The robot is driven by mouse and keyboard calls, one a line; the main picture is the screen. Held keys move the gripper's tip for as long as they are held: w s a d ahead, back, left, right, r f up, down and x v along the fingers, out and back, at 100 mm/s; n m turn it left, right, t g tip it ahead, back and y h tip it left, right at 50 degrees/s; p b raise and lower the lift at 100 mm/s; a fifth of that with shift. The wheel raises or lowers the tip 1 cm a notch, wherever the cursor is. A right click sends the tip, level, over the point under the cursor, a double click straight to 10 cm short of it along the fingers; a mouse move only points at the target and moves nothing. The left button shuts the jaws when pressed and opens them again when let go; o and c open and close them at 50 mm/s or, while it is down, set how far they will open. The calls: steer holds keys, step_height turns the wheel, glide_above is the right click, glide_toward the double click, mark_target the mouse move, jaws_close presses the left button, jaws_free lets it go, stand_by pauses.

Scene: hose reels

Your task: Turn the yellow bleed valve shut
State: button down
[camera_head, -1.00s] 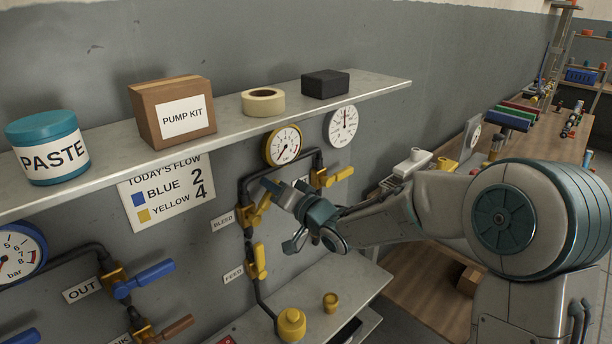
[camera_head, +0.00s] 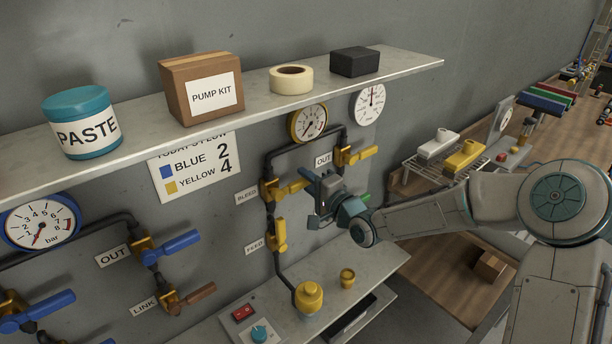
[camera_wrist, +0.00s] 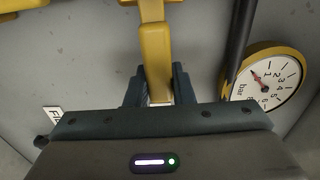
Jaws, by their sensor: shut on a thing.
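The yellow bleed valve (camera_head: 283,192) is on the dark pipe beside the BLEED label (camera_head: 247,194) in the head view. Its lever sticks out to the right, slanting slightly upward across the upright pipe. My gripper (camera_head: 309,186) is at the lever's outer end. In the wrist view the yellow lever (camera_wrist: 155,55) runs down between the two dark fingers of my gripper (camera_wrist: 158,88), which are shut on it. The lever's tip is partly hidden by the gripper.
The yellow-rimmed gauge (camera_head: 308,122) hangs above, with the yellow OUT valve (camera_head: 357,155) close on the upper right. The yellow feed valve (camera_head: 279,236) is below, its lever along the pipe. A shelf (camera_head: 225,130) overhangs; a lower ledge (camera_head: 330,305) holds yellow fittings.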

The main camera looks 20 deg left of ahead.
steer(key=shift+f+m, duration=0.2)
steer(key=shift+m, duration=0.2)
steer(key=c, duration=1.2)
jaws_free()
steer(key=shift+w, duration=0.1)
steer(key=shift+c, duration=0.2)
steer(key=shift+d, duration=0.1)
steer(key=b+v, duration=0.1)
steer(key=v, duration=1.2)
steer(key=shift+s+d+b, duration=0.2)
steer(key=shift+s+b, duration=0.05)
steer(key=shift+b, duration=0.05)
steer(key=shift+f, duration=0.15)
